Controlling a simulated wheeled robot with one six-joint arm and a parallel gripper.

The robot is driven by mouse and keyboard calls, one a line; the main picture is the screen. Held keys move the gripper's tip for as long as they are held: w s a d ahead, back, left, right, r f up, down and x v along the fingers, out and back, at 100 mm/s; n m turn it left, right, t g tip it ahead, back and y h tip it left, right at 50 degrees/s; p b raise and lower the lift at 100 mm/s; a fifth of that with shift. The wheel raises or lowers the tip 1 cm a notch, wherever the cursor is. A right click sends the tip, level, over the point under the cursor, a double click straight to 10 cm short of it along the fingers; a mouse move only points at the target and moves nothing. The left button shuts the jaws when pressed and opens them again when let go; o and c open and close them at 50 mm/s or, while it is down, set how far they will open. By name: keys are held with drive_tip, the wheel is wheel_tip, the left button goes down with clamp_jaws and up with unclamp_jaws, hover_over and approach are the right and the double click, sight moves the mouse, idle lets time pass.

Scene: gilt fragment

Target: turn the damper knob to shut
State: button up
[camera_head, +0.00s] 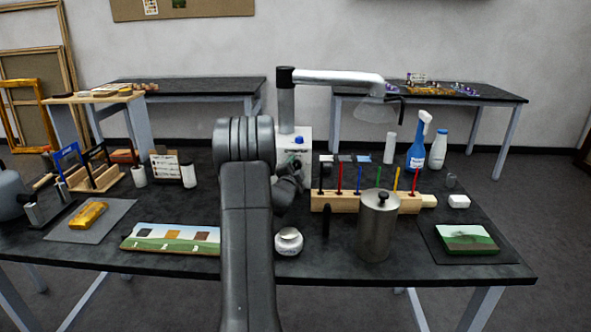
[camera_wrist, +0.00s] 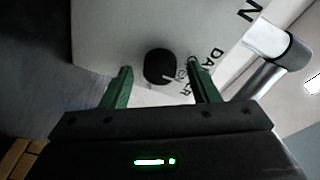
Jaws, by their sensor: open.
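The damper knob (camera_wrist: 160,66) is a round black knob with a pale pointer mark, on a white panel (camera_wrist: 112,30) in the wrist view. Dark lettering beside it reads partly as "DAMPER". My gripper (camera_wrist: 160,82) is open, its two green fingers on either side of the knob's near side. I cannot tell whether the fingers touch it. In the head view the white extractor box (camera_head: 299,143) with a blue button stands at the middle back of the table. My arm hides its lower left part and the knob there.
A silver extraction arm (camera_head: 340,76) with a clear hood rises from the box. A painted panel (camera_head: 172,239) lies left of my arm.

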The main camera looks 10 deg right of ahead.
drive_tip(key=c, duration=1)
drive_tip(key=shift+b, duration=0.4)
drive_tip(key=m+b, duration=0.3)
drive_tip(key=b, duration=0.1)
drive_tip(key=shift+f+y+b, duration=0.2)
drive_tip(key=shift+y+b, duration=0.1)
drive_tip(key=shift+b, duration=0.1)
drive_tip(key=m+b, duration=0.3)
drive_tip(key=m, duration=0.1)
drive_tip(key=shift+d+r+m+g+y+b, duration=0.1)
drive_tip(key=shift+r+m+g+y+b, duration=0.05)
drive_tip(key=shift+m+g+y+b, duration=0.2)
drive_tip(key=m+y+b, duration=0.1)
drive_tip(key=m+b, duration=0.1)
drive_tip(key=m, duration=0.1)
drive_tip(key=shift+d+m, duration=0.1)
drive_tip(key=shift+m, duration=0.25)
drive_tip(key=m, duration=0.2)
drive_tip(key=m+y+b, duration=0.1)
drive_tip(key=m, duration=0.1)
drive_tip(key=shift+s+y, duration=0.1)
drive_tip(key=shift+y, duration=0.15)
drive_tip(key=shift+m, duration=0.3)
